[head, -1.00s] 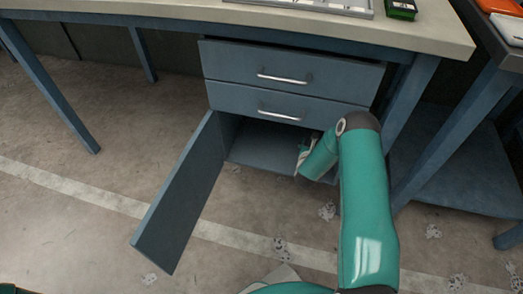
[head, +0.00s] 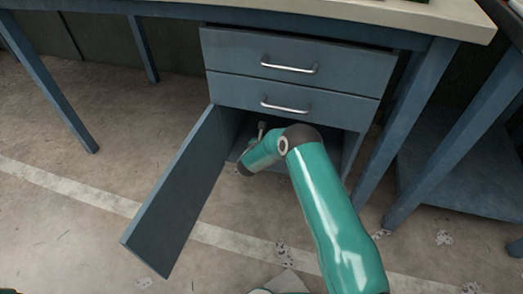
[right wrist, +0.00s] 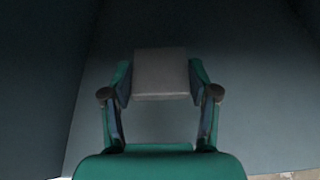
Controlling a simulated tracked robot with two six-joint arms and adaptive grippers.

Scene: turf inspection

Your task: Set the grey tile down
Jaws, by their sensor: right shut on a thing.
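The grey tile (right wrist: 160,74) shows in the right wrist view, held between the two fingers of my right gripper (right wrist: 161,88). Behind it are the dark blue surfaces of the cabinet's inside; I cannot tell whether the tile touches one of them. In the head view my right arm reaches into the open lower compartment of the blue cabinet (head: 290,88). There the right gripper (head: 262,130) is small and mostly hidden by its own wrist, and the tile cannot be made out. My left gripper is not in view.
The cabinet door (head: 175,195) stands wide open to the left of the compartment. Two shut drawers with metal handles (head: 290,65) are above the opening. A bench leg (head: 395,130) stands close on the right. The floor in front is largely free.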

